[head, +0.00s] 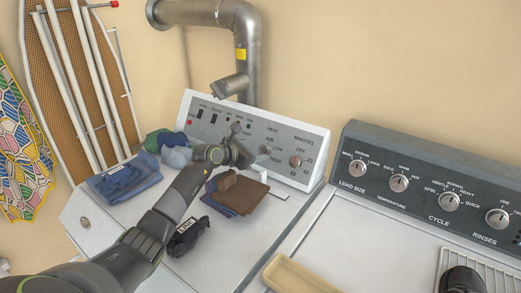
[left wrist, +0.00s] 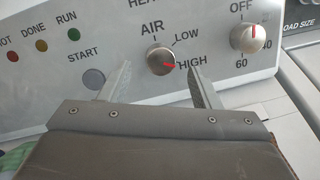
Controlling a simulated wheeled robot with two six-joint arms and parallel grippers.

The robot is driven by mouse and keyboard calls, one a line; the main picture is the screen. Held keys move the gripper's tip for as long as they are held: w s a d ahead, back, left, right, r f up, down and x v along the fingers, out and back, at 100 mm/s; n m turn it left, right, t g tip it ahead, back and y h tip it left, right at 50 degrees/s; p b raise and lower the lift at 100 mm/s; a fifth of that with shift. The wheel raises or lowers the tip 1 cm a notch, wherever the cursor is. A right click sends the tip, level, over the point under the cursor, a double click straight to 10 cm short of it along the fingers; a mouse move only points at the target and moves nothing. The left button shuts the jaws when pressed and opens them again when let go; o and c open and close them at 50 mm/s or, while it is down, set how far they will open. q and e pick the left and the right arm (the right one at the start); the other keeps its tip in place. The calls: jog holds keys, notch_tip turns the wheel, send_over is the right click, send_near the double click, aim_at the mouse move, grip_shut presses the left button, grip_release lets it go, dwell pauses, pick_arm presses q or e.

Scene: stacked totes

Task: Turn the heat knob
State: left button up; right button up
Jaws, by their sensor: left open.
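The heat knob (left wrist: 160,60) is a round silver knob on the dryer's white control panel (head: 205,103). In the left wrist view its red mark points toward HIGH, with AIR above and LOW to the upper right. My left gripper (left wrist: 160,66) is open, one finger on each side of the knob, with visible gaps between fingers and knob. In the head view the left gripper (head: 250,143) is at the panel and partly hides the knob area. My right gripper is not in view.
The minutes knob (left wrist: 247,38) is right of the heat knob; the START button (left wrist: 94,79) is left. A washer panel (head: 420,165) stands at right.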

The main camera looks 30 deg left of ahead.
aim_at(263, 150)
pick_arm(q)
jog(key=shift+x, duration=1.8)
jog(key=c, duration=1)
